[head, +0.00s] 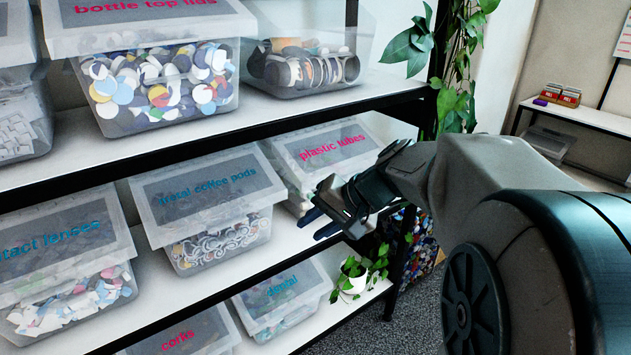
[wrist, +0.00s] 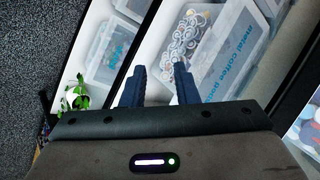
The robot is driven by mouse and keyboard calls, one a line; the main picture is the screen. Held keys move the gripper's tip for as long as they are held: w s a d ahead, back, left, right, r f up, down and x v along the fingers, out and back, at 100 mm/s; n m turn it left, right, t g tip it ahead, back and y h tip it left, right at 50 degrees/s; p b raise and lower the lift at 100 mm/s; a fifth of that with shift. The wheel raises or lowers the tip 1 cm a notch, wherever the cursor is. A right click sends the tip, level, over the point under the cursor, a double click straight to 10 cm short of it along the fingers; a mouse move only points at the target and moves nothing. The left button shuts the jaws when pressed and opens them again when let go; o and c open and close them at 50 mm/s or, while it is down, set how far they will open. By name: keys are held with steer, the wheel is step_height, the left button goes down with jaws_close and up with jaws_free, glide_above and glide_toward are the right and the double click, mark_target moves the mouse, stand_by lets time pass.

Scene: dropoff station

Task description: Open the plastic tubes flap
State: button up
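The plastic tubes box (head: 330,146) is a clear bin with pink lettering on its lid, at the right end of the middle shelf in the head view. Its flap looks closed. My gripper (head: 323,222) is in front of the box's lower right part and hides some of it. In the wrist view my gripper's two dark fingers (wrist: 159,85) stand apart with nothing between them. They point toward the shelf, near the metal coffee pods box (wrist: 240,50). I cannot tell from these views how far the fingertips are from the plastic tubes box.
The metal coffee pods box (head: 207,205) stands left of the plastic tubes box. The upper shelf edge (head: 300,110) runs above. Below are the dental box (head: 283,298) and a small potted plant (head: 354,277). A hanging plant (head: 450,90) is by the right shelf post.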

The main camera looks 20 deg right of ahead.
steer(key=w+d+f+m+t+y+b, duration=0.1)
steer(key=w+d+f+m+t+b, duration=0.1)
steer(key=w+d+f+t+b, duration=0.25)
steer(key=w+d+f+m+t+y+b, duration=0.1)
steer(key=w+d+f+m+t+b, duration=0.15)
steer(key=w+d+b, duration=0.4)
steer(key=w+d+f+m+t+h+b, duration=0.1)
steer(key=w+d+f+m+t+b, duration=0.15)
steer(key=d, duration=0.55)
steer(key=w+d+f+m+t+h+b, duration=0.1)
steer(key=w+d+t+h+b, duration=0.1)
steer(key=w+d, duration=0.35)
steer(key=d+x, duration=0.1)
steer(key=x, duration=1)
steer(key=shift+w+p, duration=0.25)
steer(key=shift+p, duration=0.15)
steer(key=shift+a, duration=0.1)
steer(key=shift+c, duration=0.4)
jaws_close()
